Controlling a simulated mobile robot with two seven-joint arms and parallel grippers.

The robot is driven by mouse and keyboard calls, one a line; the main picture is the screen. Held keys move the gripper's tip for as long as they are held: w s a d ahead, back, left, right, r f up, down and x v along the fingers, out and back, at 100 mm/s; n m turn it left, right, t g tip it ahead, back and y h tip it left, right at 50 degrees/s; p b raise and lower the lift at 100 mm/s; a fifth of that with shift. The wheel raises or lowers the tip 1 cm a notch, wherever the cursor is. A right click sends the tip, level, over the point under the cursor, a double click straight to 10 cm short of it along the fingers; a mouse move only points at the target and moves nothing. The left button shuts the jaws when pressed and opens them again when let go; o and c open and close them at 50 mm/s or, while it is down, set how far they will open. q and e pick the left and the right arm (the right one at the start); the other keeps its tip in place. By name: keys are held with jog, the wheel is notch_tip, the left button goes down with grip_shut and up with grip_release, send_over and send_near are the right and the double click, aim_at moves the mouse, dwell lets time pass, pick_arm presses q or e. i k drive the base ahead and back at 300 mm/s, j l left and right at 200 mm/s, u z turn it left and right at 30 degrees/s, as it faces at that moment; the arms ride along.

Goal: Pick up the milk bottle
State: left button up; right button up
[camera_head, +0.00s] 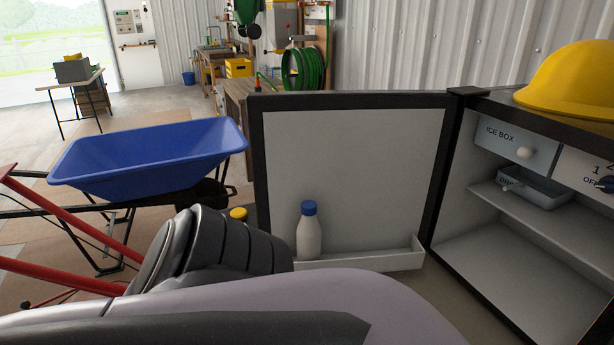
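The milk bottle (309,236) is white with a blue cap. It stands upright in the low white shelf (398,259) on the inside of the open fridge door (352,165). My arm crosses the bottom of the head view in front of the door, and its dark segmented part lies left of the bottle. I cannot make out fingertips of either gripper, and nothing is seen holding the bottle.
The open fridge (524,262) at right has a shelf, an ice box (515,144) and a yellow hard hat (568,82) on top. A blue wheelbarrow (150,158) stands left of the door. A yellow cap (238,214) shows behind my arm. A workbench (239,88) stands behind.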

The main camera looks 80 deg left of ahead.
aim_at(308, 232)
jog(key=u, duration=2.4)
jog(key=i+j, duration=0.15)
jog(key=j, duration=0.25)
jog(key=i+j, duration=0.1)
jog(key=j, duration=0.25)
jog(key=i+j, duration=0.15)
jog(key=j, duration=0.25)
jog(key=j+z, duration=0.15)
jog(key=z, duration=0.3)
jog(key=j+z, duration=0.15)
jog(key=z, duration=0.25)
jog(key=i+j, duration=0.05)
